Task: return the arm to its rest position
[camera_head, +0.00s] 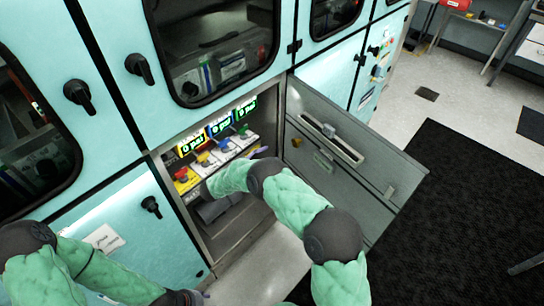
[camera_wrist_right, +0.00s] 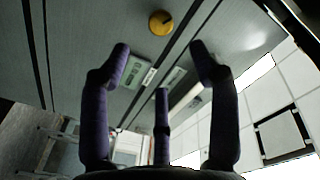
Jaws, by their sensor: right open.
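My right arm (camera_head: 295,205) is padded in green. It reaches from the lower right into an open compartment (camera_head: 240,235) in the teal cabinet. Its gripper is mostly hidden there behind the arm in the head view. In the right wrist view my right gripper (camera_wrist_right: 160,55) has its dark purple fingers spread, with nothing between them. A round yellow knob (camera_wrist_right: 161,22) on a grey panel shows beyond the fingertips. My left arm (camera_head: 95,268) is at the lower left. Its gripper (camera_head: 190,298) is cut by the bottom edge, and its jaws cannot be made out.
A grey door panel (camera_head: 345,165) stands open right of the compartment, close to my right arm. A black mat (camera_head: 465,215) covers the floor at right. Dark cabinet windows (camera_head: 215,45) are above.

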